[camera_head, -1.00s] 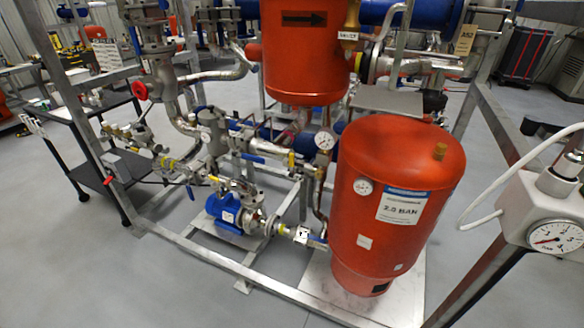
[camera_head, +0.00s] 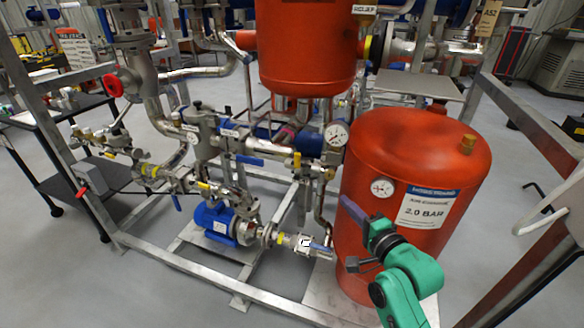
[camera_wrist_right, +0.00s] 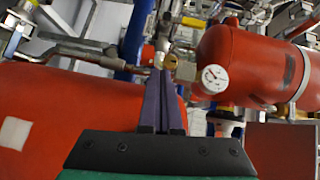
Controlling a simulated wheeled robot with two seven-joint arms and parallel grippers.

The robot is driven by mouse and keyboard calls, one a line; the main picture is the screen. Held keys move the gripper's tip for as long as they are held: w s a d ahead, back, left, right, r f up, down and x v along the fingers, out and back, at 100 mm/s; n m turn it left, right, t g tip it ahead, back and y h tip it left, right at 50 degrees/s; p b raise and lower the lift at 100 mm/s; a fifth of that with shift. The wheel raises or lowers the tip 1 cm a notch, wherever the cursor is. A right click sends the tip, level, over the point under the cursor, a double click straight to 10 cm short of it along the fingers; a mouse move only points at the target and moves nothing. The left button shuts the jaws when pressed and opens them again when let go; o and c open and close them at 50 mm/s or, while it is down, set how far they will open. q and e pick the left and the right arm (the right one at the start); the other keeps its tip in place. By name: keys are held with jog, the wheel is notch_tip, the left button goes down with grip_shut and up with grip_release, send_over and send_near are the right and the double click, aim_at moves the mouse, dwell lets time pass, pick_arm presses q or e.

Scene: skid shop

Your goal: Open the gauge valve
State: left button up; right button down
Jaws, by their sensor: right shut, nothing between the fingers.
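A round white dial gauge (camera_head: 337,134) stands on the pipework left of the lower red vessel. Small fittings show just below it, but I cannot tell which part is the gauge valve's handle or how it is set. A second small gauge (camera_head: 382,187) is on the front of the red vessel (camera_head: 415,155). My right gripper (camera_head: 348,203) is in front of that vessel, below and slightly right of the pipe gauge. In the right wrist view its dark purple fingers (camera_wrist_right: 163,78) are together and empty. A brass fitting (camera_wrist_right: 170,62) appears just beyond their tips. My left gripper is not seen.
Steel frame rails (camera_head: 205,268) run along the floor around the skid. A blue pump (camera_head: 215,222) and blue-handled valves (camera_head: 250,160) are left of the vessel. An upper red vessel (camera_head: 305,50) hangs above. Grey floor (camera_head: 60,270) is clear at front left.

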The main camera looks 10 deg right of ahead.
notch_tip(320, 180, up, 4)
jog(key=a+t, duration=0.1)
jog(key=p, duration=0.1)
send_near(297, 167)
jog(key=w+d+r, duration=0.2)
jog(key=w+d, duration=0.2)
jog(key=w, duration=0.1)
jog(key=a, duration=0.1)
jog(key=w+a, duration=0.1)
jog(key=a, duration=0.1)
jog(key=shift+w+a+m+y, duration=0.15)
jog(key=shift+w+m+y, duration=0.15)
jog(key=shift+w+y, duration=0.1)
